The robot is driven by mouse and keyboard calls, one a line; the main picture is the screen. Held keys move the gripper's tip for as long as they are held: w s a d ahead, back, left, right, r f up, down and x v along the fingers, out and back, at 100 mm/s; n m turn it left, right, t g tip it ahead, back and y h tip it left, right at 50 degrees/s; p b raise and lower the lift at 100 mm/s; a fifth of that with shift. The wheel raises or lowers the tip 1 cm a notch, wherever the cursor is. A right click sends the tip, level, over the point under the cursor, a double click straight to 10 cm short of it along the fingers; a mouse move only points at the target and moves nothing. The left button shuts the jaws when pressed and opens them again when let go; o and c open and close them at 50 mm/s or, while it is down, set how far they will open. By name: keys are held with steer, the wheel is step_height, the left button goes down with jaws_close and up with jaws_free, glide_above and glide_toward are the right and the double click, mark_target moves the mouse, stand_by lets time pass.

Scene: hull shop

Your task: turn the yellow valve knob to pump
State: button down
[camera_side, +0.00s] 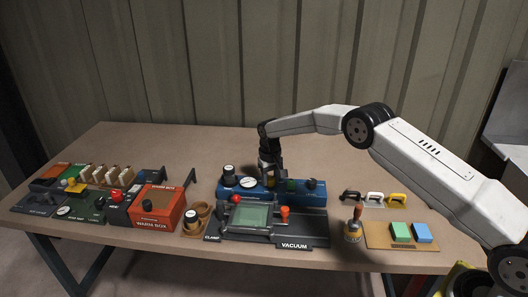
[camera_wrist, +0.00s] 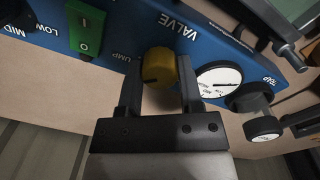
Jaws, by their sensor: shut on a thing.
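The yellow valve knob (camera_wrist: 160,66) is on the blue panel (camera_wrist: 206,30) in the wrist view, below the word VALVE. My gripper (camera_wrist: 159,82) has one finger on each side of it and is shut on it. A short dark mark shows on the knob and lies roughly sideways in the picture; I cannot tell its exact setting. Beside the left finger, a label reads "UMP", its first letter hidden. In the side view my gripper (camera_side: 268,172) reaches down to the blue panel (camera_side: 258,197) and hides the knob.
In the wrist view a white gauge (camera_wrist: 219,76) is close to the right finger, with a dark knob (camera_wrist: 262,128) beyond. A green switch (camera_wrist: 86,28) is on the left. In the side view an orange warm box (camera_side: 155,207) and a vacuum station (camera_side: 300,228) stand nearby.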

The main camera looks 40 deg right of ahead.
mark_target(270, 178)
steer(key=shift+m, duration=1.3)
steer(key=shift+c, duration=1.2)
jaws_free()
steer(key=shift+r, duration=0.1)
steer(key=shift+r, duration=3.85)
